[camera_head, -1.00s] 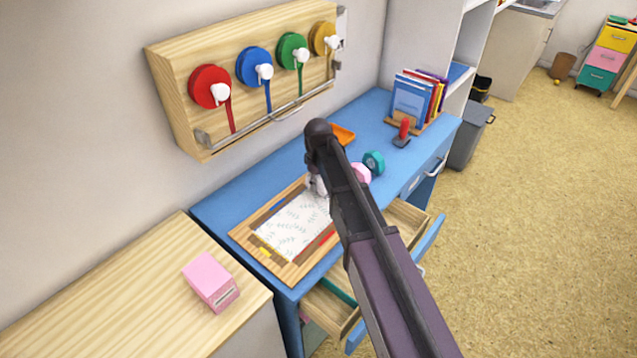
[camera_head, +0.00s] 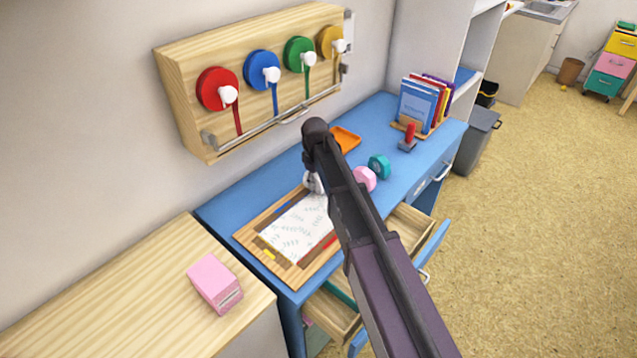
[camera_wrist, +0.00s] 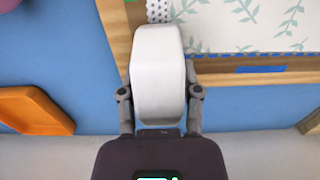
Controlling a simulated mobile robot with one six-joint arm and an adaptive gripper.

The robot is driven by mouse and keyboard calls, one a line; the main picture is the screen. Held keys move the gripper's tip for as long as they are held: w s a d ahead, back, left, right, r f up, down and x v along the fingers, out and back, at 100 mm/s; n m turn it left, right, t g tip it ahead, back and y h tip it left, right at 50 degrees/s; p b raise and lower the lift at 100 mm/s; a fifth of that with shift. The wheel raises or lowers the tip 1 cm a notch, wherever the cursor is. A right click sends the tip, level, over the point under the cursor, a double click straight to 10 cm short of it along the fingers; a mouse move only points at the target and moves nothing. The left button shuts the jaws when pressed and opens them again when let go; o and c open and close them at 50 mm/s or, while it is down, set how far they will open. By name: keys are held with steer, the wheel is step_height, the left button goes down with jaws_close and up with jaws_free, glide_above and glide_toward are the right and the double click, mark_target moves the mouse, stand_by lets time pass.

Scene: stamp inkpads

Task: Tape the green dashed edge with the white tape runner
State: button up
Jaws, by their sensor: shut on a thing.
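My gripper (camera_wrist: 159,93) is shut on the white tape runner (camera_wrist: 158,70), with one finger on each side of it. In the wrist view the runner lies over the wooden frame and beside the corner of the leaf-patterned sheet (camera_wrist: 245,25). A blue dashed line runs along the sheet's lower edge there. I cannot tell whether the runner touches the sheet. In the head view the sheet (camera_head: 293,228) lies in a wooden frame (camera_head: 244,238) on the blue desk. My arm hides most of the runner and the sheet's far right end. I cannot make out a green dashed edge.
An orange tray (camera_head: 346,139), a pink block (camera_head: 364,179), a teal block (camera_head: 379,166) and a red-handled stamp (camera_head: 409,138) stand on the desk (camera_head: 232,208). Drawers are open at its front. A wall rack (camera_head: 180,100) holds coloured tape rolls. The tray (camera_wrist: 35,110) also shows in the wrist view.

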steer(key=shift+w+a, duration=0.25)
steer(key=shift+a, duration=0.05)
steer(key=shift+r, duration=0.15)
step_height(320, 180, up, 7)
steer(key=p, duration=0.7)
stand_by(0.4)
steer(key=shift+s, duration=0.1)
stand_by(0.4)
